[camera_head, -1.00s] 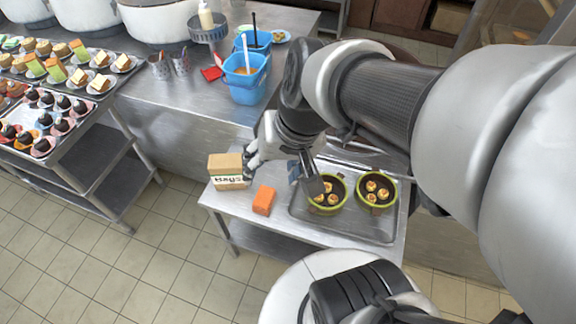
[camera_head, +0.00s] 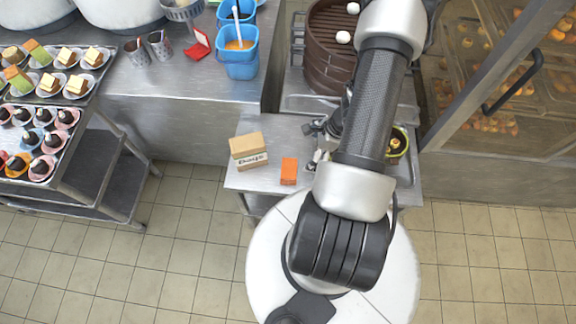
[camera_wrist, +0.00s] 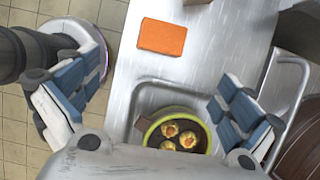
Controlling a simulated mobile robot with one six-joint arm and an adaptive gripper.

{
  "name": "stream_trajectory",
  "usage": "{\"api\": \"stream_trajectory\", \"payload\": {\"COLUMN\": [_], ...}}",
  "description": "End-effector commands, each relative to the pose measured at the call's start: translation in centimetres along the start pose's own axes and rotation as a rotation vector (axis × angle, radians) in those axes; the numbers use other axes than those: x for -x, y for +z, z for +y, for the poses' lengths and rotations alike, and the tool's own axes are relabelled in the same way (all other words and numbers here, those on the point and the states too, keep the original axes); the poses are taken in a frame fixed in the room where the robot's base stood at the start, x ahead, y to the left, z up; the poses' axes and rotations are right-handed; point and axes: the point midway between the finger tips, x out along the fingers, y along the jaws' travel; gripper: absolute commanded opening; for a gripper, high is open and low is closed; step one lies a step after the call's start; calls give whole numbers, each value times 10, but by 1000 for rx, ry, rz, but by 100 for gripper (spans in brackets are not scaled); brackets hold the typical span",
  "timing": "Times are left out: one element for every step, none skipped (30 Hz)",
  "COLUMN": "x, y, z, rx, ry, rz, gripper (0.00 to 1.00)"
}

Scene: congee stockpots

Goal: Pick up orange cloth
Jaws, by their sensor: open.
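The orange cloth (camera_head: 289,171) is a small folded block lying flat on the steel table, just right of a cardboard box. It also shows in the wrist view (camera_wrist: 162,37), at the top between the two fingers and apart from both. My gripper (camera_wrist: 160,95) is open and empty, with its blue-padded fingers spread wide above the table. In the head view my gripper (camera_head: 316,145) is partly hidden by my arm, to the right of the cloth and close to it.
The cardboard box (camera_head: 249,150) stands left of the cloth. A green-rimmed pot (camera_wrist: 175,131) with several buns sits in the tray below my gripper. A brown steamer (camera_head: 327,45) stands behind, with a glass cabinet (camera_head: 500,85) at right. Blue buckets (camera_head: 240,58) are on the back counter.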

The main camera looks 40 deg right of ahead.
Motion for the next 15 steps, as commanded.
{"api": "stream_trajectory", "payload": {"x": [-6, -10, -17, -22, -29, -38, -44, -52, -60, -67, -73, -82, -88, -94, -101], "y": [-3, -4, -4, -5, -5, -4, -4, -5, -4, -4, -4, -4, -4, -4, -4], "z": [2, 3, 3, 3, 4, 4, 3, 4, 4, 4, 4, 4, 4, 3, 3], "rx": [-15, -18, -22, -21, -21, -19, -19, -18, -18, -18, -17, -17, -17, -17, -16], "ry": [3, 4, 5, 6, 6, 7, 6, 7, 7, 7, 7, 7, 7, 6, 6], "rz": [0, 0, 0, 0, 1, 1, 0, 0, 1, 0, 0, 1, 1, 1, 1], "gripper": [100, 100, 100, 100, 100, 100, 100, 100, 100, 100, 100, 100, 100, 100, 100]}}
